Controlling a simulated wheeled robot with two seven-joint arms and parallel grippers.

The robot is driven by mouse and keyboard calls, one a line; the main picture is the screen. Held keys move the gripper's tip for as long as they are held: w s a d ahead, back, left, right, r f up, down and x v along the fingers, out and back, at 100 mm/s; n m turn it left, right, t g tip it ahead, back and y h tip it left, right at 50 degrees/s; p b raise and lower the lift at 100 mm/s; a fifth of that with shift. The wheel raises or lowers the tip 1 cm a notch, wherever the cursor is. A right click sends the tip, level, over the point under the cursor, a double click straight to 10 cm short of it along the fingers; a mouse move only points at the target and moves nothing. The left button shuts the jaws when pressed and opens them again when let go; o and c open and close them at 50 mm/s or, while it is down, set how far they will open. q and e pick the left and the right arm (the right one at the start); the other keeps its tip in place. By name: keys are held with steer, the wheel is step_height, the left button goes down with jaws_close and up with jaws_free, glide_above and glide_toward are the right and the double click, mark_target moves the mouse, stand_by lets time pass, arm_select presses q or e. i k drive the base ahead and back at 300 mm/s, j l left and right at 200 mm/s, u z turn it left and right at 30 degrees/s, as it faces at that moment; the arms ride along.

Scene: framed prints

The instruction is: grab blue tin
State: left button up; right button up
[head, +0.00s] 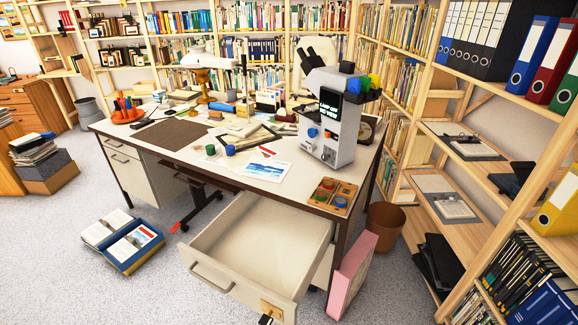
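A small round blue tin (230,150) stands on the desk top, left of a print with blue and red on it. I cannot tell whether these are tins too. Neither of my grippers can be made out in the head view.
The desk drawer (262,240) is pulled far out at the front. A blue box (135,247) lies on the floor at left. A grey microscope-like device (330,125) stands right of the print (263,169). A pink box (352,273) and brown bin (385,221) stand beside the desk.

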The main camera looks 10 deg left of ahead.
mark_target(230, 149)
steer(key=u, duration=0.9)
